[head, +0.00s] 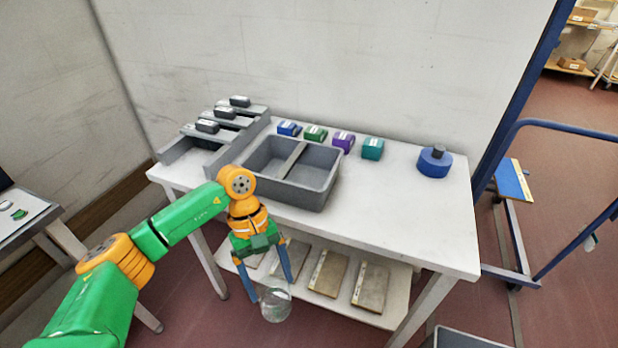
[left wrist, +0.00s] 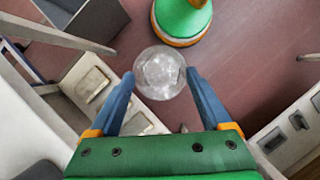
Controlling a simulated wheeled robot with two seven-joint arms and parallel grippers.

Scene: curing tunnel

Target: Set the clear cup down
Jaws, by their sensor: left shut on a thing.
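A clear cup (head: 276,304) is between the blue fingers of my left gripper (head: 272,290), low in the head view. My left gripper is shut on it and holds it in the air in front of the white table (head: 425,233), its height over the floor not clear. In the left wrist view the cup (left wrist: 160,73) looks round and see-through, between the two fingertips of the left gripper (left wrist: 160,85). My right gripper is not in view.
On the table stand a grey two-part bin (head: 318,190), grey slotted holders (head: 180,150), several small coloured blocks (head: 372,148) and a blue round object (head: 434,162). The table's front right is clear. Flat boards (head: 370,288) lie on the lower shelf. A blue frame (head: 530,200) stands right.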

